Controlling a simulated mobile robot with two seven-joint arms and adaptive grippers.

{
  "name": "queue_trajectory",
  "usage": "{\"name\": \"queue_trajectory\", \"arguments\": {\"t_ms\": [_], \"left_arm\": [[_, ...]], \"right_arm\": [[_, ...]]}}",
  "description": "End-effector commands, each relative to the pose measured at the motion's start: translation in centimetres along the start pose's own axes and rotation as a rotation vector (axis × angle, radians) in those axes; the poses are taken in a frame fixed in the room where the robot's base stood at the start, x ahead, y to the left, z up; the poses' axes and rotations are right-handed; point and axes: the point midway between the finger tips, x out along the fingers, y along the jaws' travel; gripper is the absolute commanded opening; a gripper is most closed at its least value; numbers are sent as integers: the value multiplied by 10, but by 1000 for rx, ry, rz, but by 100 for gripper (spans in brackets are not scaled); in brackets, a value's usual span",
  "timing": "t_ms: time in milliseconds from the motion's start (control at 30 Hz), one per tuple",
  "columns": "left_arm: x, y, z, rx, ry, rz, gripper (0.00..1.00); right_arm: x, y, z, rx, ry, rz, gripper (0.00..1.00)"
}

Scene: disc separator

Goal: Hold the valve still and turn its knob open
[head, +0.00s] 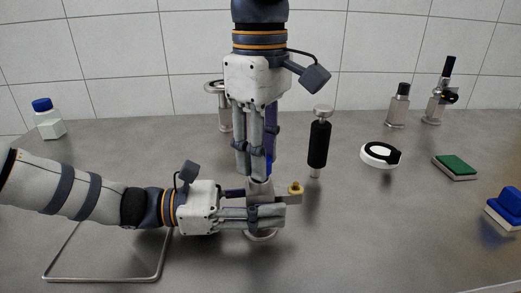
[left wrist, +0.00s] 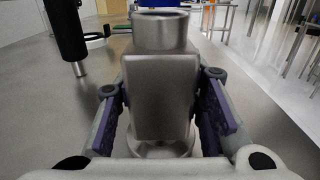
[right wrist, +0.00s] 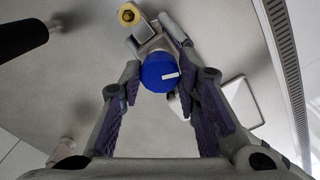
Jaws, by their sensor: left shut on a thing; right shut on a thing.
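The valve is a grey metal body (head: 261,190) on a round base, standing upright on the bench, with a brass-coloured fitting (head: 295,188) at its right side. In the left wrist view its squared body (left wrist: 160,95) fills the middle. My left gripper (head: 270,212) comes in from the left, low down, and is shut on the body, one finger on each side. My right gripper (head: 258,168) points down from above and is shut on the blue knob (right wrist: 158,73). A white mark shows on the knob's top in the right wrist view. In the head view the fingers mostly hide the knob.
A black-handled tool (head: 319,145) stands just right of the valve. A white ring (head: 381,155), a green pad (head: 455,165) and a blue-topped block (head: 508,208) lie further right. A metal frame (head: 105,279) lies under my left arm. A blue-capped bottle (head: 49,122) stands at back left.

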Motion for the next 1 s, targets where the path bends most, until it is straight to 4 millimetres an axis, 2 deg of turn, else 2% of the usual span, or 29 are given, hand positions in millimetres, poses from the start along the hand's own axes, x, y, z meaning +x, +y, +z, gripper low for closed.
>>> {"name": "queue_trajectory", "arguments": {"t_ms": [33,500,1000], "left_arm": [[0,-3,-10,-10,15,-5,0],[0,-3,-10,-10,15,-5,0],[1,-3,-10,-11,15,-5,0]], "right_arm": [[3,-1,-2,-40,2,-6,2],[3,-2,-2,-342,4,-7,2],[3,-3,-3,-420,6,-9,2]]}}
